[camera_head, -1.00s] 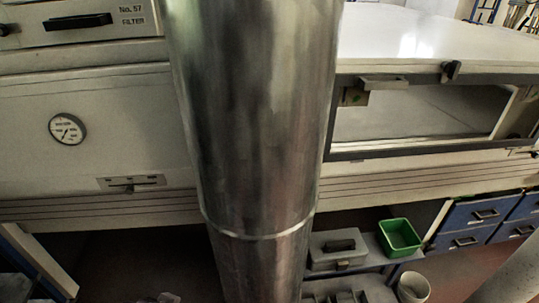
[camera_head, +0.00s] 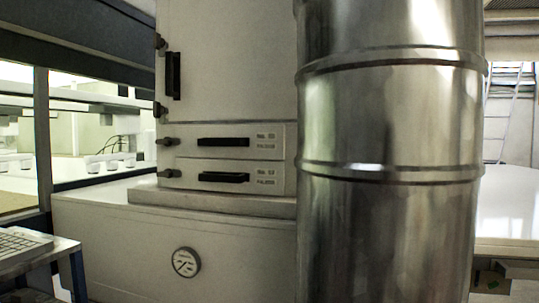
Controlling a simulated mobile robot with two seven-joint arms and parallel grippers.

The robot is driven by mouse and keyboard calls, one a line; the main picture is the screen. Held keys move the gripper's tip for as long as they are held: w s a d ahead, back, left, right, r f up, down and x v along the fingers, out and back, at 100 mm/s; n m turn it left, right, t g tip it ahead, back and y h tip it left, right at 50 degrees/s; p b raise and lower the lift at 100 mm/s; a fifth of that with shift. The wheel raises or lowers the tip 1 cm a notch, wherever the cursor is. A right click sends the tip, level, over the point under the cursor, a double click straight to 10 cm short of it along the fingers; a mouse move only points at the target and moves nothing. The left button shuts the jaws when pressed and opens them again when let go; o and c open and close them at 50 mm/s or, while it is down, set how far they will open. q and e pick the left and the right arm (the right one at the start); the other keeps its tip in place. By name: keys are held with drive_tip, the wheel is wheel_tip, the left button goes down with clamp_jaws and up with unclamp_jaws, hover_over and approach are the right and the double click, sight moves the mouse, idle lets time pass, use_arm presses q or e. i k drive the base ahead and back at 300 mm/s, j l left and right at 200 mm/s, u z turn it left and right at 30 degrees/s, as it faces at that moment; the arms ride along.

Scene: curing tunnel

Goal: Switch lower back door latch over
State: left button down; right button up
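Neither of my grippers shows in the head view. A pale cabinet door (camera_head: 229,70) with a black upright handle (camera_head: 173,76) stands left of centre. Dark fittings sit on its left edge, an upper one (camera_head: 160,42) and a lower one (camera_head: 159,109); I cannot tell whether either is a latch. Below are two drawer fronts with black handles, the upper drawer (camera_head: 266,140) and the lower drawer (camera_head: 269,180), with dark knobs at their left ends. A dark bracket (camera_head: 490,282) is partly cut off at the lower right. I cannot identify the lower back door latch.
A wide shiny metal duct (camera_head: 390,120) stands close and hides what is behind it. A round gauge (camera_head: 186,262) is on the pale housing (camera_head: 110,235). A keyboard (camera_head: 20,243) lies on a small table at the lower left. A ladder (camera_head: 503,115) stands at the far right.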

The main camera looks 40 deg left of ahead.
sight(159, 112)
drive_tip(key=u, duration=0.45)
drive_tip(key=k+j+u, duration=0.1)
drive_tip(key=u, duration=0.35)
drive_tip(key=j+u, duration=0.1)
drive_tip(key=u, duration=0.35)
drive_tip(key=k+j+u, duration=0.1)
drive_tip(key=u, duration=0.35)
